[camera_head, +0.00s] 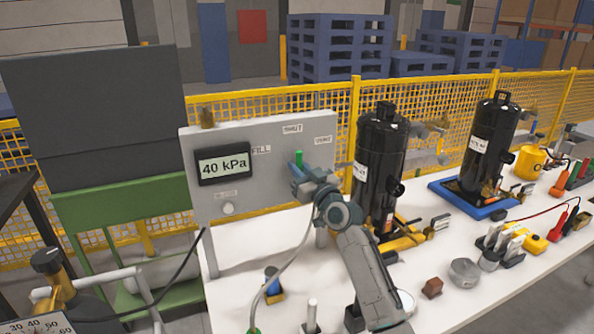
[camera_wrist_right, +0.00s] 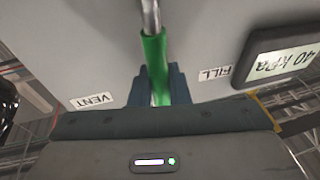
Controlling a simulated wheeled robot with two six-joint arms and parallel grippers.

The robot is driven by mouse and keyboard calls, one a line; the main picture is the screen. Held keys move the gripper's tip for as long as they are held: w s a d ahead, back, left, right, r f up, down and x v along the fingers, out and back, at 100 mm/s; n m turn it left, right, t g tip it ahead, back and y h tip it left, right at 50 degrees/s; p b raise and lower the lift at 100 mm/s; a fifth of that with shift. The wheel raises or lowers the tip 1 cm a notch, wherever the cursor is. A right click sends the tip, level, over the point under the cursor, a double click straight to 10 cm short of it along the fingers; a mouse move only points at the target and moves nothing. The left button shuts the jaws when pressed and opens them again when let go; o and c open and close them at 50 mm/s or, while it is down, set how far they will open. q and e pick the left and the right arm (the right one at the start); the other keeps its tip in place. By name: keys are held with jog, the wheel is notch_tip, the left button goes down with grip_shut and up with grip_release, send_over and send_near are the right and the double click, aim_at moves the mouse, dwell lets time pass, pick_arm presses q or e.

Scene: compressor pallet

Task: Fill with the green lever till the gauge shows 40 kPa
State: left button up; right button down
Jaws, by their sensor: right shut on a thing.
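The gauge (camera_head: 223,164) on the grey panel (camera_head: 255,125) reads 40 kPa. It also shows upside down in the right wrist view (camera_wrist_right: 280,58). The green lever (camera_head: 299,158) stands out from the panel below the SHUT label, between the FILL and VENT labels, and looks about upright. My right gripper (camera_head: 305,180) is at the lever. In the right wrist view its fingers (camera_wrist_right: 157,88) are shut around the green sleeve (camera_wrist_right: 154,60), with the lever's metal rod beyond. My left gripper is not in view.
Two black compressors (camera_head: 381,160) (camera_head: 488,145) stand on the white table right of the panel. A hose runs down beside my right arm. Small parts, a brown block (camera_head: 432,287) and a round grey container (camera_head: 464,271) lie at the front right. A yellow mesh fence (camera_head: 450,95) stands behind.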

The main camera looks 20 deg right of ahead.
jog(key=shift+f, duration=0.1)
jog(key=c, duration=1.4)
grip_release()
jog(key=b+v, duration=0.1)
jog(key=v, duration=0.9)
jog(key=shift+s+d+f, duration=0.1)
jog(key=shift+s, duration=0.3)
